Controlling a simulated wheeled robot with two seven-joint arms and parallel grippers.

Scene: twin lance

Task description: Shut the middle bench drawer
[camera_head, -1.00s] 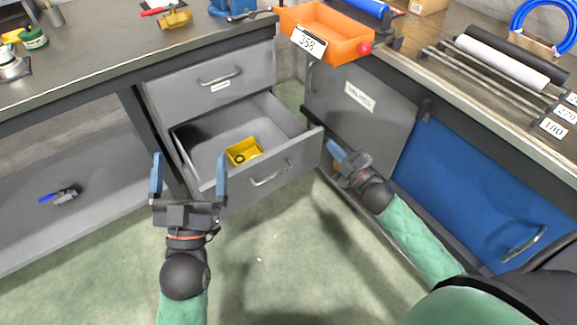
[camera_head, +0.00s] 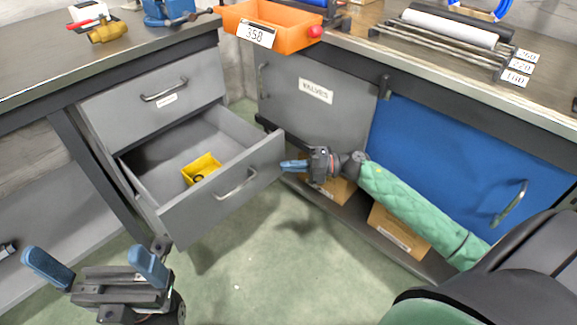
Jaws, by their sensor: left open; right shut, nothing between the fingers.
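The middle bench drawer (camera_head: 222,194) is grey and stands pulled out below a shut upper drawer (camera_head: 158,97). A yellow box (camera_head: 201,169) with a dark ring-like thing lies inside it. The drawer's bar handle (camera_head: 238,184) is on its front. My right gripper (camera_head: 284,166) is shut and empty, with its blue fingertips close to the right end of the drawer front; I cannot tell whether they touch. My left gripper (camera_head: 98,262) is open and empty at the lower left, in front of and left of the drawer.
An orange bin (camera_head: 285,38) marked 358 sits on the bench corner. A grey door (camera_head: 318,115) labelled VALVES and a blue panel (camera_head: 440,160) are at right. Cardboard boxes (camera_head: 400,228) lie on the low shelf under my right arm. The green floor (camera_head: 260,260) before the drawer is clear.

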